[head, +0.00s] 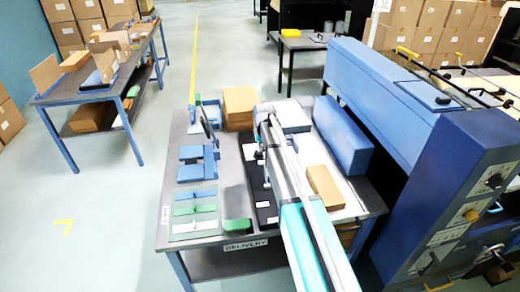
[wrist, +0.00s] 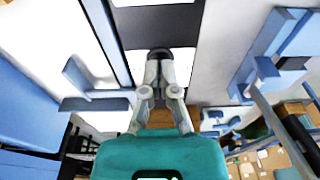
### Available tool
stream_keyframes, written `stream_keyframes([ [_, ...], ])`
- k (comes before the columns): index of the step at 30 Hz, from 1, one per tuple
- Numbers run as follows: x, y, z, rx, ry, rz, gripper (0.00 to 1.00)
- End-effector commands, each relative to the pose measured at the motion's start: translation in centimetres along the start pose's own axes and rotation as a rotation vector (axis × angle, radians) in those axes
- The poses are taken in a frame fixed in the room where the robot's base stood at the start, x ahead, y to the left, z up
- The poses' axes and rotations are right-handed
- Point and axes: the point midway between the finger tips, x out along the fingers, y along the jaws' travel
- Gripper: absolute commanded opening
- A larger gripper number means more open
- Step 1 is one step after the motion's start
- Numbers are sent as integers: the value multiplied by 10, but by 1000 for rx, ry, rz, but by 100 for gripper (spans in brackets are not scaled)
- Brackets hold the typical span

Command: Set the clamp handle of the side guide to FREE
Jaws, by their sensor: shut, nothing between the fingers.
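My gripper (wrist: 158,56) is in the middle of the wrist view. Its two grey fingers come together at dark tips, shut and empty. Below the tips are a white surface and a dark strip (wrist: 155,18); I cannot tell how far apart they are. A grey-blue angled bracket (wrist: 90,102) lies left of the fingers, apart from them in the picture. In the head view my arm crosses the delivery table (head: 180,243), and I cannot make out the gripper. I cannot identify the side guide's clamp handle or read a FREE mark in either view.
A blue machine with a knobbed control panel (head: 470,190) stands right of the table. A long blue block (head: 343,135), a brown box (head: 325,187), a cardboard stack (head: 239,103) and blue blocks (head: 193,170) are on it.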

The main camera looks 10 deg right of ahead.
Motion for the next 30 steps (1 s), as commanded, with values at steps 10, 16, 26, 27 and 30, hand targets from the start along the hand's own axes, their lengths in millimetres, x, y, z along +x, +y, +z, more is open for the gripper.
stream_keyframes([
  [10, 32, 0, 0, -1, 0, 0, 0],
  [16, 20, -1, 24, -1, 0, 0, 0],
  [26, 15, -1, 38, -1, 0, 0, 0],
  [27, 15, -1, 38, -1, 0, 0, 0],
  [30, 16, -1, 38, -2, 0, 0, 0],
])
